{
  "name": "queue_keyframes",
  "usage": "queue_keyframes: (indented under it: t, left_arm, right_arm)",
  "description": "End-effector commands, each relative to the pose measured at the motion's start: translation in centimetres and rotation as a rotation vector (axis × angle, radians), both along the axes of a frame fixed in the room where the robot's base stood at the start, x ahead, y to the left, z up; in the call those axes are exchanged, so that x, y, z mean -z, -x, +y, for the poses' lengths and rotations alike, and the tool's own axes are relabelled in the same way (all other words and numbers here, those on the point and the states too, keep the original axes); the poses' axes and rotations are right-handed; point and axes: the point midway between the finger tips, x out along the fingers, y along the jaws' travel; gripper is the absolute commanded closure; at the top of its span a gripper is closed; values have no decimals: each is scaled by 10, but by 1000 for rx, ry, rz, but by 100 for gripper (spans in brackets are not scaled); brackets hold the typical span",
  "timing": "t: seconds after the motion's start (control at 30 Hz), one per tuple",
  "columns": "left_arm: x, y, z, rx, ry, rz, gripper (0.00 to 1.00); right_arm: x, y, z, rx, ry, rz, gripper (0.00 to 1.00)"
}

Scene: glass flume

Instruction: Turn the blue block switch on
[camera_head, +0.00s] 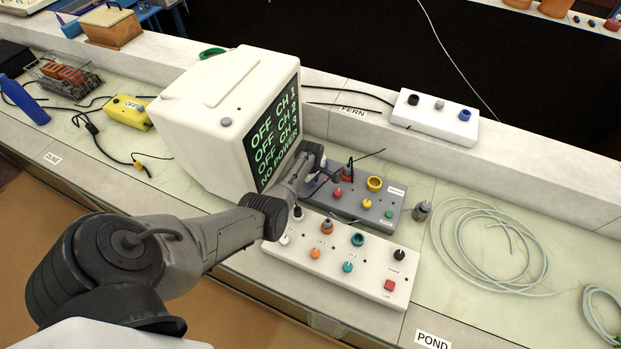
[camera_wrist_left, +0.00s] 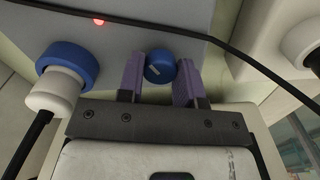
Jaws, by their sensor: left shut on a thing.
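My left gripper (camera_wrist_left: 160,78) is shut on a small blue round switch knob (camera_wrist_left: 161,62), with a purple pad on either side of it. The knob has a short light mark, slanted, and sits on the side of a grey block (camera_wrist_left: 205,50). In the head view my left arm comes in from the left and reaches behind the front of the grey block (camera_head: 340,190); the fingertips and the blue knob are hidden there. A small red light (camera_wrist_left: 99,21) glows on the block in the wrist view. My right gripper is not in view.
A white monitor (camera_head: 205,110) beside my arm reads OFF for its channels and NO POWER. A white panel (camera_head: 335,258) with several knobs lies in front. A blue collar (camera_wrist_left: 68,62) with a white plug and black cable sits close left of my fingers. Coiled tubing (camera_head: 490,245) lies right.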

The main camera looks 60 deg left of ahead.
Motion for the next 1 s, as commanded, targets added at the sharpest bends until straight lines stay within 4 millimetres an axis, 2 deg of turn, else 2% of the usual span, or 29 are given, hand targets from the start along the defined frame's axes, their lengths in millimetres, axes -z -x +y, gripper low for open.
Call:
queue_keyframes:
  t: [0.2,0.5,1.0]
  left_arm:
    - [-2,0,0,192,0,1,91]
    - [-1,0,0,392,0,1,91]
    - [-1,0,0,516,1,0,91]
  right_arm:
    - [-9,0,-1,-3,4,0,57]
    - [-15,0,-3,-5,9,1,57]
    - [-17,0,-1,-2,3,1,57]
